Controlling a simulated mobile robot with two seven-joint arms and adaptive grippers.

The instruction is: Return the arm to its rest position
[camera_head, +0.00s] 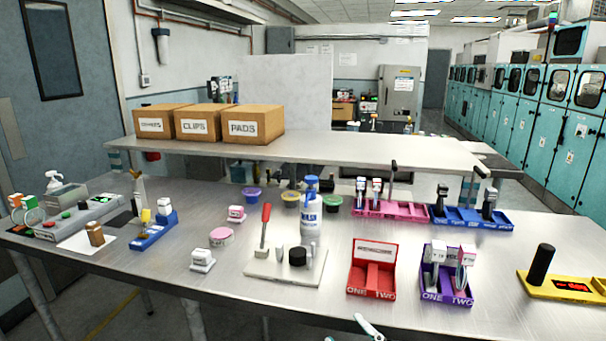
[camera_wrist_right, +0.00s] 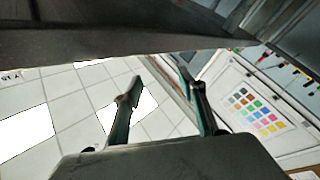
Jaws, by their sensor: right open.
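My right gripper (camera_wrist_right: 158,92) shows in the right wrist view, with its two dark teal fingers spread apart and nothing between them. In the head view, a small pale and teal piece (camera_head: 368,328) pokes in at the bottom edge, right of centre. It looks like part of a gripper, but too little shows to tell which. My left gripper is not in view.
The metal workbench (camera_head: 330,318) holds a red two-part tray (camera_head: 366,289), a purple tray (camera_head: 441,293), a white bottle (camera_head: 310,215), a red-lever press (camera_head: 265,232) and a yellow base with a black post (camera_head: 541,265). Boxes (camera_head: 257,114) stand on the shelf. The front edge is mostly clear.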

